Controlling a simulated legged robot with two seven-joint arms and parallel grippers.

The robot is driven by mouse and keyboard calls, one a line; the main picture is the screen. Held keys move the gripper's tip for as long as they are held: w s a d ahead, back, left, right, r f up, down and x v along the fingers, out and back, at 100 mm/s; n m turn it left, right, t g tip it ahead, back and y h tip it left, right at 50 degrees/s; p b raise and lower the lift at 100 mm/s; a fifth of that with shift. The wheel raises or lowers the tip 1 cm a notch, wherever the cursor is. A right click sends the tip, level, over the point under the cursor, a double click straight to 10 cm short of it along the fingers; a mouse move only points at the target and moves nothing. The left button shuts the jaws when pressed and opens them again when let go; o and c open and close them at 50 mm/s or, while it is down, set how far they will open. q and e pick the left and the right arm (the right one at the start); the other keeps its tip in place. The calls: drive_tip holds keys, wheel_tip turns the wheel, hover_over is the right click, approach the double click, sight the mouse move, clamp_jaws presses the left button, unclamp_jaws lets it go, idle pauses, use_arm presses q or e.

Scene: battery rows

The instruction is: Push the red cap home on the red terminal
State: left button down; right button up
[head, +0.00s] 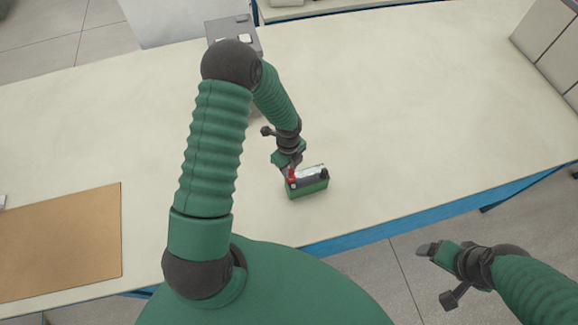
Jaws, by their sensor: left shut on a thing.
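My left gripper (289,171) points down at the left end of the battery and is shut on the small red cap (292,176). The cap is at the battery's left end. The red terminal under it is hidden, and I cannot tell how far down the cap sits. A dark terminal post (324,173) shows at the battery's right end. My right gripper (428,250) is off the bench's front edge, over the floor; its jaw gap is too small to read.
The bench top (420,110) is clear to the right of and behind the battery. A brown mat (70,240) lies at the left. A grey box (232,28) stands at the back, partly behind my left arm. Pale boxes (550,40) stand at the far right.

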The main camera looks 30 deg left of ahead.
use_arm(q)
drive_tip(key=shift+f, duration=0.1)
idle(0.4)
drive_tip(key=shift+f, duration=0.3)
drive_tip(key=shift+f+b, duration=0.45)
idle(0.7)
drive_tip(key=c, duration=1.1)
unclamp_jaws()
drive_tip(key=shift+c, duration=0.2)
drive_tip(key=shift+o, duration=0.4)
drive_tip(key=o, duration=0.4)
